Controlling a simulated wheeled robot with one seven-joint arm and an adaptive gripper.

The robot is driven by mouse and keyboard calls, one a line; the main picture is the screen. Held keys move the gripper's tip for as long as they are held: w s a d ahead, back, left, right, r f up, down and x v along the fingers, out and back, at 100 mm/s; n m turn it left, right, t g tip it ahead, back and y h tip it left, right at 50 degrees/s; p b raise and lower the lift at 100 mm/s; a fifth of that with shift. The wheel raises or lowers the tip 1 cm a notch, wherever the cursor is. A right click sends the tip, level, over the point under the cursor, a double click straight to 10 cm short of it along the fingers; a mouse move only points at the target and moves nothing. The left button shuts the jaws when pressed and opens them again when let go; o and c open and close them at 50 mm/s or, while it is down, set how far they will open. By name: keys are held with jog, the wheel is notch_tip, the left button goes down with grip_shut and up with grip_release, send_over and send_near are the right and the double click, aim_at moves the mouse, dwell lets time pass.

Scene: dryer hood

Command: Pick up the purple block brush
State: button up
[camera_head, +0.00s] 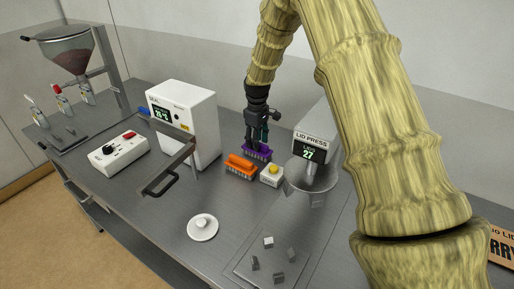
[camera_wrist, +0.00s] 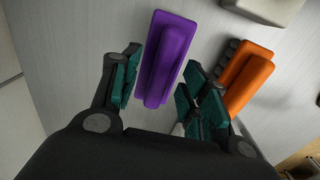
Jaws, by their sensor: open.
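The purple block brush (camera_head: 257,152) lies on the grey metal table behind the orange brush. In the wrist view the purple brush (camera_wrist: 166,55) runs lengthwise, its near end between the two teal-padded fingers. My gripper (camera_head: 258,135) is pointed down right at the purple brush in the head view. In the wrist view my gripper (camera_wrist: 160,90) is open, with one finger to the left of the brush and one to the right. Gaps show on both sides, and I cannot tell exactly how high the fingertips are.
An orange brush (camera_head: 240,166) sits close in front; in the wrist view the orange brush (camera_wrist: 246,80) is just right of the right finger. A white box with a yellow button (camera_head: 271,175), the lid press (camera_head: 312,148) and a white sealing machine (camera_head: 190,120) stand nearby.

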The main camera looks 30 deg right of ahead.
jog(key=shift+f, duration=0.75)
grip_shut()
jog(key=shift+r, duration=0.1)
notch_tip(320, 180, up, 28)
jog(key=b, duration=0.5)
jog(key=shift+b, duration=0.35)
jog(key=c, duration=0.6)
grip_release()
grip_shut()
